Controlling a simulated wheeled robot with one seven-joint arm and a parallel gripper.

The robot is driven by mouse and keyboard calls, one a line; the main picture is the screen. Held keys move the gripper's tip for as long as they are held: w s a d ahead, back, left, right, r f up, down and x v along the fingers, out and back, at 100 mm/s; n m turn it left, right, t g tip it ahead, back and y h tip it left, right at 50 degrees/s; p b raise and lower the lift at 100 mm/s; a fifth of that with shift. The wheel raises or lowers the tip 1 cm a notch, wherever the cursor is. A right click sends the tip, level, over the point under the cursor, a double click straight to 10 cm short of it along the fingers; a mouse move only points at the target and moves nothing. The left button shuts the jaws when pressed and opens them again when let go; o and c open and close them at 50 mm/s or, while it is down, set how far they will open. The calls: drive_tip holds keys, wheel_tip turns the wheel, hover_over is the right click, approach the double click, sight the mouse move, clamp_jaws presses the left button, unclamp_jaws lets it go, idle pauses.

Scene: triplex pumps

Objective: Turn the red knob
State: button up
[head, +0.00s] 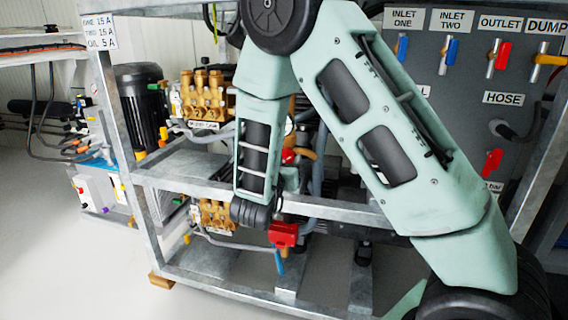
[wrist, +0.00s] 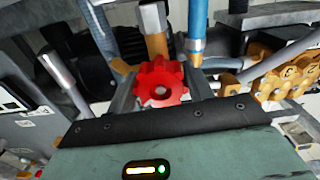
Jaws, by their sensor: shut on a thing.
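The red knob (wrist: 160,84), a lobed wheel with a central hole, sits in the middle of the wrist view. My gripper (wrist: 161,90) is shut on the knob, with one grey finger on each side of it. In the head view a small red part that looks like the same knob (head: 288,157) shows just right of my forearm's lower link. My fingers are largely hidden there behind my own arm.
Brass pump parts (head: 204,95) and a black motor (head: 140,95) stand left on the galvanised frame (head: 225,185). Pipes and hoses crowd the knob. A red box with a blue lever (head: 283,235) hangs below. A valve panel (head: 460,80) stands right; the floor at left is free.

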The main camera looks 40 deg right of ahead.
drive_tip(key=m+b, duration=0.1)
drive_tip(key=m, duration=0.1)
drive_tip(key=m+b, duration=0.1)
drive_tip(key=m, duration=0.2)
drive_tip(key=shift+f+m+b, duration=0.2)
drive_tip(key=shift+m+b, duration=0.1)
drive_tip(key=shift+b, duration=0.05)
drive_tip(key=m+b, duration=0.3)
drive_tip(key=m, duration=0.2)
drive_tip(key=shift+w+a+r+b, duration=0.1)
drive_tip(key=shift+r+b, duration=0.05)
drive_tip(key=shift+b, duration=0.2)
drive_tip(key=shift+m, duration=0.4)
drive_tip(key=o, duration=1)
drive_tip(key=shift+c, duration=0.2)
drive_tip(key=shift+s+a+r, duration=0.15)
drive_tip(key=shift+s+a, duration=0.15)
drive_tip(key=shift+a, duration=0.15)
drive_tip(key=p+v, duration=0.4)
drive_tip(key=v, duration=1.2)
drive_tip(key=shift+s+p, duration=0.2)
drive_tip(key=shift+p, duration=0.2)
